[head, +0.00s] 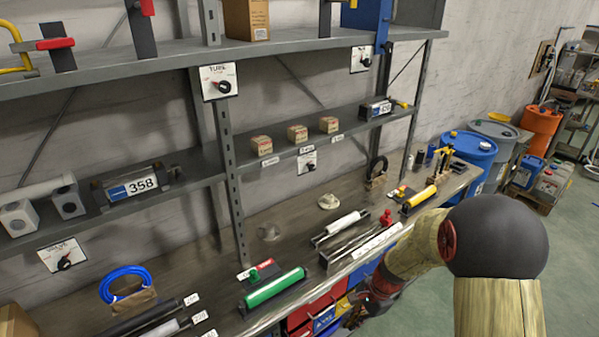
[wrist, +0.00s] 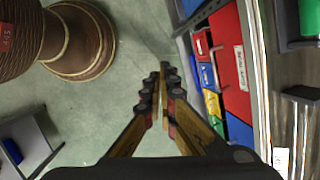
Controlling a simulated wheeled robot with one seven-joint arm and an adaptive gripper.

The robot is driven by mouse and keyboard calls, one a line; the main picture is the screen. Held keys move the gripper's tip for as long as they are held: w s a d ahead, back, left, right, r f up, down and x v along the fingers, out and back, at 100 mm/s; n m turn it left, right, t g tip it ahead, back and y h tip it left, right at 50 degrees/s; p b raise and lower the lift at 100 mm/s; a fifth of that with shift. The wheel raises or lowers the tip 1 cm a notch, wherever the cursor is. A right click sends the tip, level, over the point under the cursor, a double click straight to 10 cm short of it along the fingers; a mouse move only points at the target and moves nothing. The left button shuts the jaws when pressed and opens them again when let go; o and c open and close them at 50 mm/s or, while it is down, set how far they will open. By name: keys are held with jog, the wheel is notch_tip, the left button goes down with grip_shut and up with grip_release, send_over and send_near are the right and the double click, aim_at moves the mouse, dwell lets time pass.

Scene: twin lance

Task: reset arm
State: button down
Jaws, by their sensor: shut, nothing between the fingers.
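In the head view my arm comes in from the right and bends down in front of the shelf's lower edge. My gripper (head: 376,297) is partly hidden there beside the coloured bins. In the wrist view my gripper (wrist: 164,72) points away over the green floor, with its two fingers closed together and nothing between them. It is apart from the bins and the shelf.
A grey metal shelf (head: 180,52) carries tools, small boxes and a green cylinder (head: 272,288). Red, blue and yellow bins (wrist: 232,65) sit under it. Blue (head: 470,152) and orange (head: 541,125) drums stand at the right. The floor (head: 573,235) at right is clear.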

jog(key=s+d+r+n+t+h+b, duration=0.1)
jog(key=s+r+n+t+b, duration=0.1)
jog(key=s+r+n, duration=0.4)
jog(key=s+d+r+n+t+h+b, duration=0.2)
jog(key=s+r+n, duration=0.5)
jog(key=s+r, duration=0.9)
notch_tip(320, 180, up, 6)
jog(key=shift+f+t, duration=0.15)
jog(key=shift+t, duration=0.65)
